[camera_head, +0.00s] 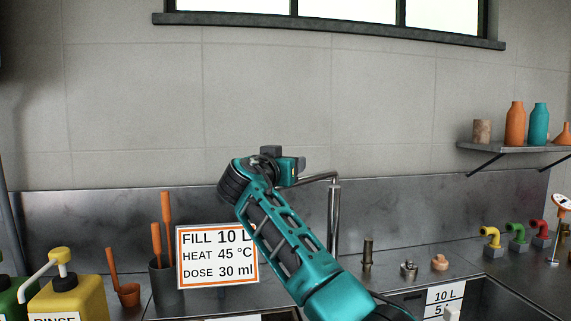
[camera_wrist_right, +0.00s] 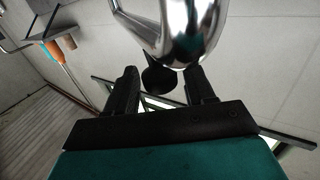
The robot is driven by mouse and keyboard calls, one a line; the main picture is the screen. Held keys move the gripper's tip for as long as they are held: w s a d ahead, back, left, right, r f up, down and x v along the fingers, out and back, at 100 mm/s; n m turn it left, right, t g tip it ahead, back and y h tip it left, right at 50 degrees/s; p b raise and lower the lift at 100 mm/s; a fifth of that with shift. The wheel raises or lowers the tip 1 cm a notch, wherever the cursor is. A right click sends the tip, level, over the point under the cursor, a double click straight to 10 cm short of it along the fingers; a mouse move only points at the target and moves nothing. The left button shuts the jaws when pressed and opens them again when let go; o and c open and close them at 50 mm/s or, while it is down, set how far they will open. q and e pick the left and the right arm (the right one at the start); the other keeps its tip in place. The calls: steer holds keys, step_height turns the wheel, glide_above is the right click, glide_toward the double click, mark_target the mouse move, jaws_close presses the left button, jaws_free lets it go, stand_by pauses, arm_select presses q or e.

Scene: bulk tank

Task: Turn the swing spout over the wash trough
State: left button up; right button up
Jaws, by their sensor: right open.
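The swing spout (camera_head: 334,215) is a chrome pipe that rises behind the sinks and bends left at its top. Its free end is hidden behind my right arm in the head view. In the right wrist view the chrome pipe (camera_wrist_right: 180,35) is close, in front of and between the fingers of my right gripper (camera_wrist_right: 162,90). The fingers are apart, and I cannot tell whether they touch the pipe. In the head view this gripper (camera_head: 290,168) is at the spout's upper left. The wash trough (camera_head: 490,297) seems to be the dark basin at lower right. My left gripper is not in view.
A sign (camera_head: 218,257) with fill, heat and dose values stands left of my arm. A yellow pump bottle (camera_head: 70,300) and a pot with orange-handled tools (camera_head: 162,285) are at left. Coloured taps (camera_head: 516,234) and a bottle shelf (camera_head: 510,149) are at right.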

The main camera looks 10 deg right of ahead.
steer(key=shift+o, duration=0.2)
steer(key=shift+s+a, duration=0.2)
steer(key=shift+s, duration=0.05)
arm_select(q)
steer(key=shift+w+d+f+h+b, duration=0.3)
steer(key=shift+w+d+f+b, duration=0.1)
steer(key=shift+b, duration=0.7)
arm_select(e)
steer(key=v, duration=1.2)
steer(key=shift+s, duration=0.15)
